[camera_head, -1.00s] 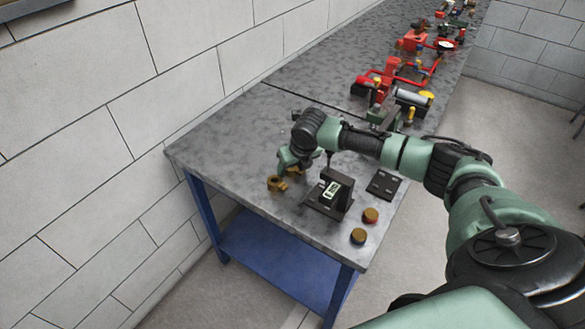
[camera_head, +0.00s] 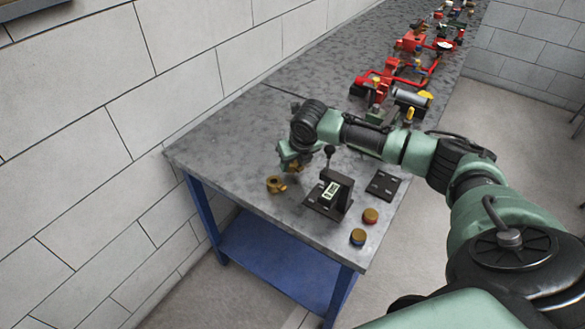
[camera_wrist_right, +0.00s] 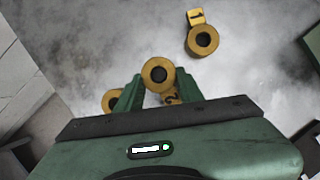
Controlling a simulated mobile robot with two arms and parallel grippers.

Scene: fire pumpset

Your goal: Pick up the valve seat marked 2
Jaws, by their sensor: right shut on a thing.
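The valve seat marked 2 (camera_wrist_right: 158,74) is a brass ring with a tag that shows a 2. In the right wrist view it sits between the fingers of my right gripper (camera_wrist_right: 160,90), which is shut on it. The tag is partly hidden behind a finger. In the head view my right gripper (camera_head: 292,165) is over the near left part of the bench and mostly hides the seat. Another brass seat, marked 1 (camera_wrist_right: 202,40), lies apart from it. A third brass ring (camera_wrist_right: 112,100) is partly hidden behind the left finger. My left gripper is not in view.
A dark fixture with a small display (camera_head: 332,192) and a lever stands just right of the gripper. A dark plate (camera_head: 383,185) and two round caps (camera_head: 370,216) lie near the bench's right edge. Red pump parts (camera_head: 395,75) stand farther along the bench (camera_head: 225,145).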

